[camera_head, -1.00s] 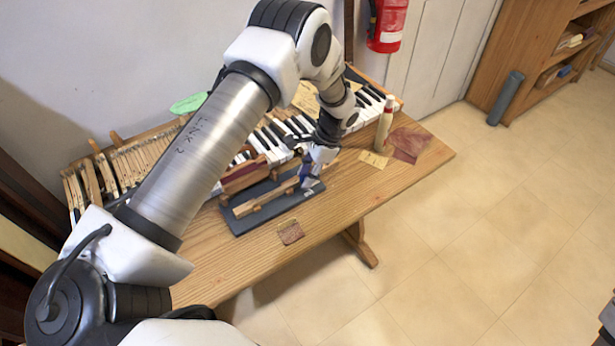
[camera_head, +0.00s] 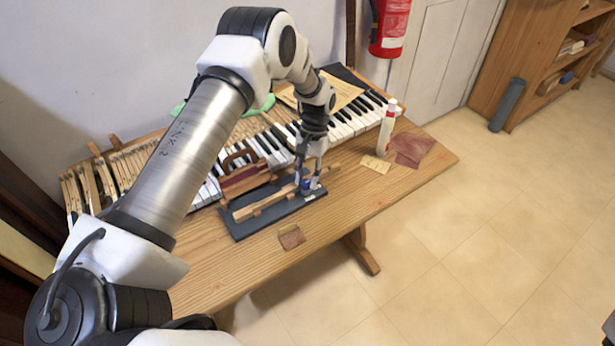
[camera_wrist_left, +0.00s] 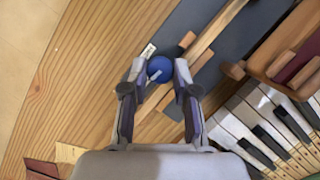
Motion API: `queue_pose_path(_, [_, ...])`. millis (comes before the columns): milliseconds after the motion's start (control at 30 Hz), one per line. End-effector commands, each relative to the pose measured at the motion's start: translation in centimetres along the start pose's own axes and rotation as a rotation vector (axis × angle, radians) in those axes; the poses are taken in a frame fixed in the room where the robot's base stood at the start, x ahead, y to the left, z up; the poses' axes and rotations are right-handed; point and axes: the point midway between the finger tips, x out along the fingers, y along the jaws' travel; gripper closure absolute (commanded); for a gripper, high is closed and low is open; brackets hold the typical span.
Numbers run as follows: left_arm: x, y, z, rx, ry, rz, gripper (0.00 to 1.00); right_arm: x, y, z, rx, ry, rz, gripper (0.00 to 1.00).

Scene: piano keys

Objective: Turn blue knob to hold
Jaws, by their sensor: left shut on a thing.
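The blue knob (camera_wrist_left: 160,69) is round, with a pale pointer bar on it. It sits at the end of a dark grey board (camera_wrist_left: 222,40) that carries a long wooden stick (camera_wrist_left: 208,32). A small white label (camera_wrist_left: 148,51) lies beside the knob; its writing is too small to read. My left gripper (camera_wrist_left: 159,76) is shut on the knob, one finger on each side. In the head view the gripper (camera_head: 309,184) points down at the right end of the board (camera_head: 247,228), and the knob (camera_head: 307,186) shows partly between the fingers. My right gripper is out of view.
The piano keys (camera_head: 345,125) lie just behind the board. A wooden block with a handle (camera_head: 243,178) stands close behind it.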

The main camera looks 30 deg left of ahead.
Motion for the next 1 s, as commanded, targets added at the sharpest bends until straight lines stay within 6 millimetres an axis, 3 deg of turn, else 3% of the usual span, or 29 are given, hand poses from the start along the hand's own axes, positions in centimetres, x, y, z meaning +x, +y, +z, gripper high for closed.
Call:
queue_pose_path(300, [-0.14,-0.19,-0.19,-0.128,0.009,0.053,1.0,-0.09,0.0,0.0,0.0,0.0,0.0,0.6])
queue_pose_path(833, [-0.15,-0.18,-0.21,-0.154,0.009,0.064,1.0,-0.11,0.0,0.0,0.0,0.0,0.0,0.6])
queue_pose_path(867, [-0.15,-0.18,-0.21,-0.154,0.009,0.064,0.68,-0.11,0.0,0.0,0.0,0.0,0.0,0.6])
queue_pose_path(900, [-0.15,-0.18,-0.21,-0.154,0.01,0.064,0.54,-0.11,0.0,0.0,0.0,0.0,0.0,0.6])
queue_pose_path(933, [-0.14,-0.17,-0.19,-0.154,0.009,0.064,0.46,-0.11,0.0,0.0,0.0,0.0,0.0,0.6])
queue_pose_path(1000, [-0.11,-0.16,-0.15,-0.154,0.007,0.064,0.46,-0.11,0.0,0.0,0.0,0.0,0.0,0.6])
